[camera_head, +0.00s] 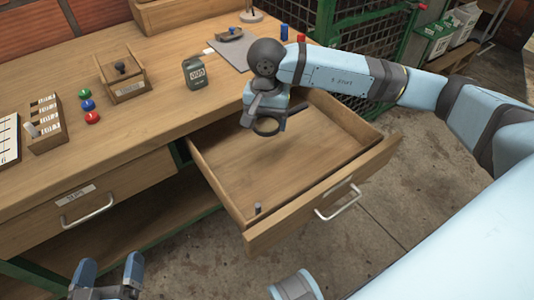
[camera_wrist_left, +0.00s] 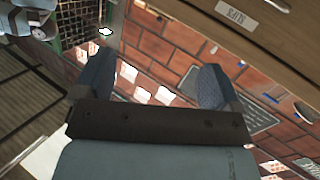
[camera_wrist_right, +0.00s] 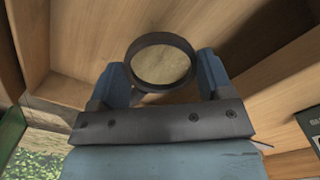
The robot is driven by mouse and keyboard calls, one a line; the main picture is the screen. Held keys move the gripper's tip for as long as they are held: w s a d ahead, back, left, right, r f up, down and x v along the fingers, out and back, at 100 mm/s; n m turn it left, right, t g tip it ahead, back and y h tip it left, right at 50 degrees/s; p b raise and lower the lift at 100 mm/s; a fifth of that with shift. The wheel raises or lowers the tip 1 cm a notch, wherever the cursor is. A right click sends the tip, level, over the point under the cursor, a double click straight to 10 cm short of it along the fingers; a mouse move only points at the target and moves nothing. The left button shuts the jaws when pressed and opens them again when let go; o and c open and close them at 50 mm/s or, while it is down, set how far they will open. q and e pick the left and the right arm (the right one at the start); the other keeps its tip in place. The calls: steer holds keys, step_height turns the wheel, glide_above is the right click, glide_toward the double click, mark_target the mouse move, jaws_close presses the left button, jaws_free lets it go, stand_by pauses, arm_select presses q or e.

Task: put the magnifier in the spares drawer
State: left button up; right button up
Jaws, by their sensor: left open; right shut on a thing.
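The magnifier (camera_head: 267,127) has a dark round rim and is held by my right gripper (camera_head: 266,110) above the open drawer (camera_head: 290,165). In the right wrist view the magnifier's lens ring (camera_wrist_right: 162,62) stands out between the two blue fingers, which are shut on it; its handle is mostly hidden. The drawer's wooden floor and walls show behind it. The label on the open drawer's front cannot be read. My left gripper (camera_head: 105,277) is open and empty, low at the front left, away from the drawers. Its spread fingers also show in the left wrist view (camera_wrist_left: 155,85).
A second, closed drawer (camera_head: 130,182) with a label sits left. A small peg (camera_head: 258,208) stands in the open drawer's near corner. The bench top holds a dark counter (camera_head: 194,73), a small wooden box (camera_head: 122,80), coloured buttons (camera_head: 88,105) and a rack (camera_head: 46,125).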

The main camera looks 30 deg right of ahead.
steer(key=b, duration=0.1)
glide_above(267, 160)
step_height(267, 160, down, 8)
steer(key=shift+f, duration=0.1)
step_height(267, 160, down, 4)
steer(key=shift+b, duration=0.75)
steer(key=shift+w+f, duration=0.1)
steer(key=shift+f, duration=0.2)
steer(key=o, duration=0.9)
arm_select(q)
steer(key=r, duration=0.1)
steer(key=d+r+t+h, duration=0.1)
steer(key=r, duration=0.1)
steer(key=r+t+h, duration=0.1)
steer(key=shift+s+d+r, duration=0.15)
steer(key=shift+d+r, duration=0.25)
arm_select(e)
steer(key=shift+o, duration=0.2)
